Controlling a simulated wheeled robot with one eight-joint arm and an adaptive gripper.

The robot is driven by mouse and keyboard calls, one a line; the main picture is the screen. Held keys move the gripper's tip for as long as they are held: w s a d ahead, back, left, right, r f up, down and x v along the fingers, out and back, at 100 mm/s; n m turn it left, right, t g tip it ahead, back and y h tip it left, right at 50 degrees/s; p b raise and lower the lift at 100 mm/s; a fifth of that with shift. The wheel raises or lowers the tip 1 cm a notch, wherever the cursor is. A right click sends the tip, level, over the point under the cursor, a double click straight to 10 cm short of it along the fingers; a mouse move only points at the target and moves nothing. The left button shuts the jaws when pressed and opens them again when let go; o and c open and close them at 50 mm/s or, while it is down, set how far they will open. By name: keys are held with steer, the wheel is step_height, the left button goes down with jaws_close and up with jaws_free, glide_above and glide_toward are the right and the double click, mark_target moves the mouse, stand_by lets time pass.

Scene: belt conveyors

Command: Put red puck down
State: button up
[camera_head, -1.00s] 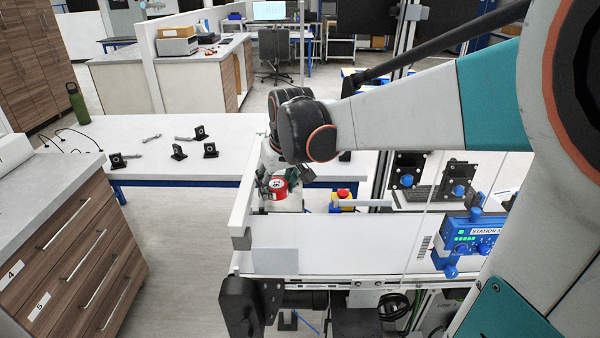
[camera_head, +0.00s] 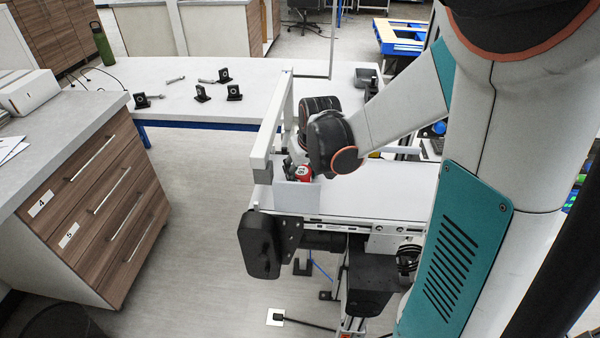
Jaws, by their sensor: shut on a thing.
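The red puck (camera_head: 304,173) shows as a small red piece with a white label, just left of my dark wrist. My gripper (camera_head: 291,170) is shut on it, at the left end of the white conveyor belt (camera_head: 385,190). The puck is just behind a small pale grey plate at the belt's front left corner. My wrist and the plate hide much of the fingers and the puck's lower part. I cannot tell whether the puck touches the belt.
Behind stands a white table (camera_head: 215,105) with several black brackets. A drawer cabinet (camera_head: 95,205) stands at the left, with open floor between it and the conveyor.

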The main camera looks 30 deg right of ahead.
steer(key=shift+f, duration=0.25)
steer(key=shift+f, duration=0.2)
steer(key=o, duration=1.2)
steer(key=shift+r, duration=0.2)
steer(key=shift+r, duration=0.35)
steer(key=p+v, duration=0.1)
steer(key=v, duration=0.2)
steer(key=p+v, duration=0.1)
steer(key=v, duration=0.3)
steer(key=p+v, duration=0.1)
steer(key=v, duration=0.3)
steer(key=shift+s+r+p, duration=0.1)
steer(key=shift+s+p, duration=0.25)
